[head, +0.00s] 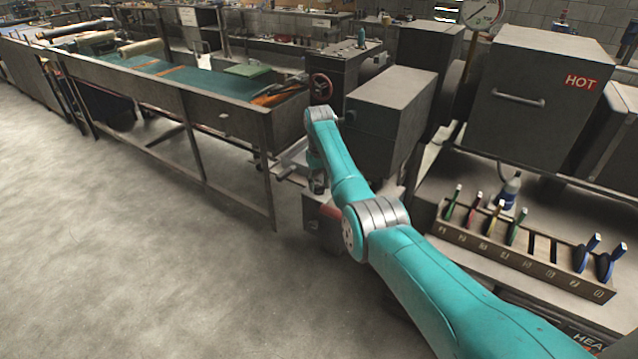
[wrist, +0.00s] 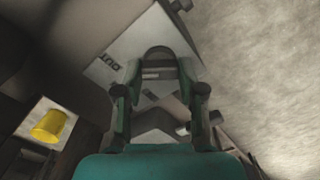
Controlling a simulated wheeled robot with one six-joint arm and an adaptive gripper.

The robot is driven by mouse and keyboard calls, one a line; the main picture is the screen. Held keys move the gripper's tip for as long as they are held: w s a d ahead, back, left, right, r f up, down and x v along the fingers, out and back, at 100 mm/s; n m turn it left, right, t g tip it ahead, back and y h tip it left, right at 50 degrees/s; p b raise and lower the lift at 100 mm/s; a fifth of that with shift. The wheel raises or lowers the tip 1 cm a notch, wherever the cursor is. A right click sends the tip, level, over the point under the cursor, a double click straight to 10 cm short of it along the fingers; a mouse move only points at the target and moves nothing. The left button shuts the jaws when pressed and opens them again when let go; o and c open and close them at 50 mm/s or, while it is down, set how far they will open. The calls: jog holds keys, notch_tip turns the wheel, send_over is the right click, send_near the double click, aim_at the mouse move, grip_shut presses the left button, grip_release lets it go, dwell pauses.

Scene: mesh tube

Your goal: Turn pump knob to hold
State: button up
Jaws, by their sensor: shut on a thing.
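My gripper (wrist: 159,72) points down at a pale plate (wrist: 103,75) that carries dark lettering, which seems to read OUT. Its two fingers are shut on a dark rounded knob (wrist: 158,52) between the tips. The knob's grip faces are hidden by the fingers, and its pointing direction cannot be told. In the head view my gripper (head: 318,184) hangs under the bent wrist, low over a small grey unit (head: 326,228) beside the bench end. The knob itself is hidden there.
A long bench (head: 190,108) with a blue-green top stands left, and a large grey box (head: 392,105) stands close behind my wrist. A tool rack (head: 520,255) and a box marked HOT (head: 540,105) are right. A yellow cup-like thing (wrist: 48,127) shows. The left floor is clear.

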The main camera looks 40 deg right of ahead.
aim_at(319, 185)
jog(key=n, duration=0.7)
dwell(0.6)
jog(key=o, duration=1.1)
jog(key=shift+o, duration=0.2)
jog(key=shift+r, duration=3.75)
